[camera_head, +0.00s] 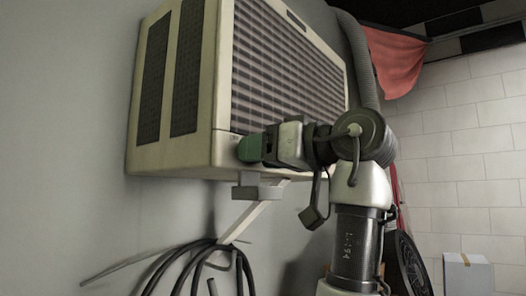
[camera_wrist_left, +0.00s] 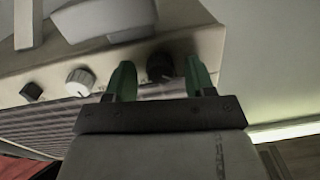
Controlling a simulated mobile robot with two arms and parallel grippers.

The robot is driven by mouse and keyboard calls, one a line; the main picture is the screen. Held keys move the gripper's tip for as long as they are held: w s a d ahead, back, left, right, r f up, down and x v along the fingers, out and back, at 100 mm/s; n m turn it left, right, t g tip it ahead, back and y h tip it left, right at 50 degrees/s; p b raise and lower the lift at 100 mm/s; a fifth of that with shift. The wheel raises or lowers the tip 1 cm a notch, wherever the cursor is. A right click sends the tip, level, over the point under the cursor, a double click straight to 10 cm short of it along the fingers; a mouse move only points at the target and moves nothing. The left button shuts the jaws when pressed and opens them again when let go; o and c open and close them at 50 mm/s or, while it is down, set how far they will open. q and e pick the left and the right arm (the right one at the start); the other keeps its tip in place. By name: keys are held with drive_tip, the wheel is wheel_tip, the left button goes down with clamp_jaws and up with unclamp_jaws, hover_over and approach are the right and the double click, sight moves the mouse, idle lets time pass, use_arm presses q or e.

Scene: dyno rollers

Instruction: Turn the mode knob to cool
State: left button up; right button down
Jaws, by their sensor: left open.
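A beige air-conditioning unit (camera_head: 172,155) is mounted on the wall. My left gripper (camera_head: 250,149) is at the lower front edge of the unit, green fingertips toward its control strip. In the left wrist view my left gripper (camera_wrist_left: 160,78) is open, with its green fingers on either side of a dark round knob (camera_wrist_left: 160,67). I cannot tell whether they touch it. A white knob (camera_wrist_left: 79,82) sits to the left of the fingers. No label is readable, so I cannot tell which knob is the mode knob. My right gripper is not in view.
A dark square control (camera_wrist_left: 31,92) sits on the far left of the strip in the wrist view. Black cables (camera_head: 190,262) hang on the wall below the unit. A grey corrugated hose (camera_head: 361,58) runs down behind its right side. A white bracket (camera_head: 247,217) is beneath.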

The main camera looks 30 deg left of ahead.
use_arm(q)
drive_tip(key=c, duration=0.9)
drive_tip(key=m+b, duration=0.5)
drive_tip(key=m, duration=1.5)
drive_tip(key=shift+f+t, duration=0.15)
drive_tip(key=shift+t, duration=0.15)
drive_tip(key=shift+m+b, duration=0.3)
drive_tip(key=o, duration=0.9)
drive_tip(key=shift+w, duration=0.1)
